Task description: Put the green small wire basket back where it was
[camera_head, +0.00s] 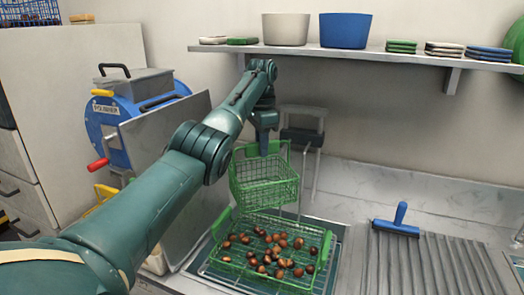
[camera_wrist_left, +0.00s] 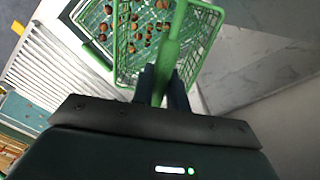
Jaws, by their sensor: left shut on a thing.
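The green small wire basket (camera_head: 264,184) hangs in the air in the head view, roughly level and looking empty. My left gripper (camera_head: 264,146) is shut on its handle at the top. In the left wrist view the gripper's fingers (camera_wrist_left: 166,86) close around the green handle (camera_wrist_left: 176,42), with the basket's wire side (camera_wrist_left: 118,38) beyond. A larger, shallow green wire basket (camera_head: 222,226) stands below, holding several brown chestnuts (camera_head: 275,250). The small basket is just above its back edge; I cannot tell whether they touch. My right gripper is out of view.
A blue drum machine (camera_head: 108,124) and a grey panel (camera_head: 165,150) stand at the left. A wall shelf (camera_head: 350,53) carries bowls and stacked folded bags above. A ribbed drainboard (camera_head: 430,265) with a blue-handled scraper (camera_head: 397,226) lies right. The counter (camera_head: 400,190) behind is clear.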

